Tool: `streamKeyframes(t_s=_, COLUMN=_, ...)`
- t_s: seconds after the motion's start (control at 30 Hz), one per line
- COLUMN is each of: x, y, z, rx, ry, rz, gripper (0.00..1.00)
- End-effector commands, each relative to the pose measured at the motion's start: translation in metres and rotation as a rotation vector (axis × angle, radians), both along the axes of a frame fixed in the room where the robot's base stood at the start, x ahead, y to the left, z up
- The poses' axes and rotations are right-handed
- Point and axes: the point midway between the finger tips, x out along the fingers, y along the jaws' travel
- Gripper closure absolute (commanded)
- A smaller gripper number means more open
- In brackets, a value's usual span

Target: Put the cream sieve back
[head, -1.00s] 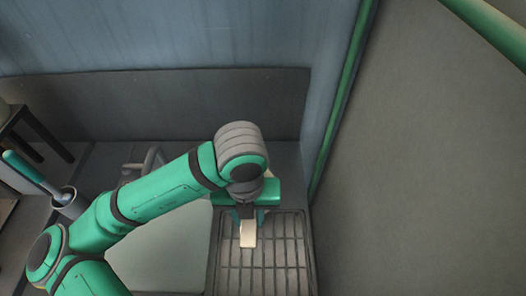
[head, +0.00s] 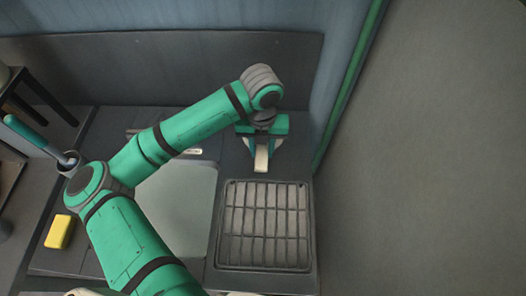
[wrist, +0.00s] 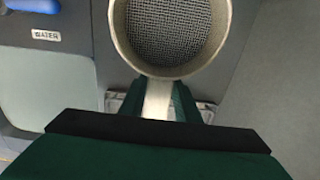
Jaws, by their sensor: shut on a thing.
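My gripper (head: 262,143) is shut on the pale handle (head: 261,160) of the cream sieve, behind the wire rack in the head view. In the wrist view the handle lies between the two dark green fingers of my gripper (wrist: 158,98). The round cream sieve (wrist: 118,30) with its dark mesh shows just beyond the fingertips, its upper rim cut off by the picture edge. In the head view the sieve's round part is hidden behind my gripper and arm. I cannot tell whether the sieve touches anything.
The dark wire rack (head: 265,262) is empty at the counter's front right. A pale grey panel (head: 178,205) lies left of it. A yellow sponge (head: 59,231) and a cup (head: 69,163) holding a green-handled tool are at left. A back wall (head: 190,75) and a right partition border the counter.

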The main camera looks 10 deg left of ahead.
Motion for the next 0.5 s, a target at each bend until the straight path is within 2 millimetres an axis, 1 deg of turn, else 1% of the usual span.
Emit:
streamKeyframes(t_s=0.1, x=0.007, y=0.001, z=-0.008, rx=-0.001, ry=-0.001, rz=0.001, gripper=1.0)
streamKeyframes(t_s=0.27, x=0.013, y=0.001, z=-0.015, rx=0.0, ry=0.0, rz=-0.001, gripper=1.0)
streamKeyframes(t_s=0.33, x=0.018, y=0.001, z=-0.021, rx=-0.001, ry=0.0, rz=0.0, gripper=1.0)
streamKeyframes(t_s=0.5, x=0.016, y=0.001, z=-0.045, rx=-0.001, ry=0.001, rz=0.0, gripper=1.0)
